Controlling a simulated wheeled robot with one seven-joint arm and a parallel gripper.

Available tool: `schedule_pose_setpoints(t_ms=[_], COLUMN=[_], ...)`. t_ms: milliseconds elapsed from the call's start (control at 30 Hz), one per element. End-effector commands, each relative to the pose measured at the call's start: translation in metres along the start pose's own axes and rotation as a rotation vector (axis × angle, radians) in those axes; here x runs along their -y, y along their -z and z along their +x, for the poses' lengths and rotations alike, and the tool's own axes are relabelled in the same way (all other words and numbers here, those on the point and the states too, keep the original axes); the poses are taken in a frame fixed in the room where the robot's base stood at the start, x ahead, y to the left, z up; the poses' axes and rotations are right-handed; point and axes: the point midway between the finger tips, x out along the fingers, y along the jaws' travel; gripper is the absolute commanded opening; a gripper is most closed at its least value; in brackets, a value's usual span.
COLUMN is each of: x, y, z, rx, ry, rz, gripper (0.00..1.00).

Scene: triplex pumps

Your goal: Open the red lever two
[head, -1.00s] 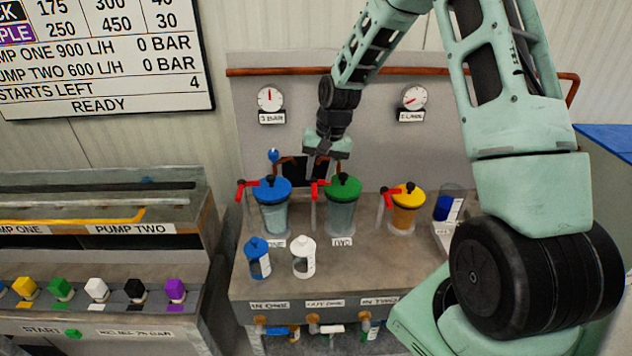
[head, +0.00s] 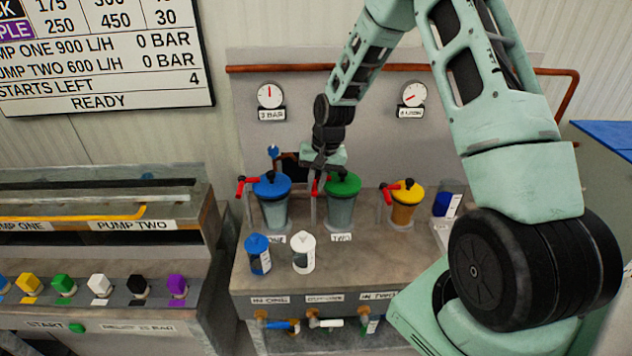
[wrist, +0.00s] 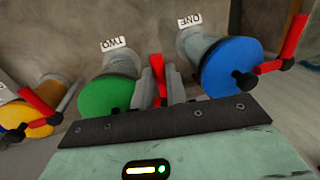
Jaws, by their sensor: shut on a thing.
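Red lever two (head: 321,188) sits at the left of the green-lidded vessel (head: 343,185), whose front label reads TWO. In the wrist view the red lever (wrist: 157,72) stands out between the two grey fingers of my gripper (wrist: 160,90). The green lid (wrist: 107,96) is just to its left and the blue lid (wrist: 232,68) to its right. My gripper (head: 322,166) comes from above in the head view and is shut on the lever; its fingertips are small and partly hidden there.
A blue-lidded vessel (head: 272,187) with its own red lever stands close on the left, a yellow-lidded one (head: 406,194) on the right. Blue (head: 258,254) and white (head: 304,252) bottles stand in front. A copper pipe (head: 275,69) crosses the back panel.

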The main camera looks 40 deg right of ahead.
Motion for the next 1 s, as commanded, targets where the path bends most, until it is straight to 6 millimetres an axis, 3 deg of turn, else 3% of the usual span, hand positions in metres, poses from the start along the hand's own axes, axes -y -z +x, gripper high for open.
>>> schedule_pose_setpoints(t_ms=[367, 1000], x=[0.006, 0.033], y=[0.0, 0.008], z=[0.002, 0.004], rx=[-0.024, -0.138], ry=[0.0, 0.0], rz=[0.109, 0.671], gripper=[0.0, 0.0])
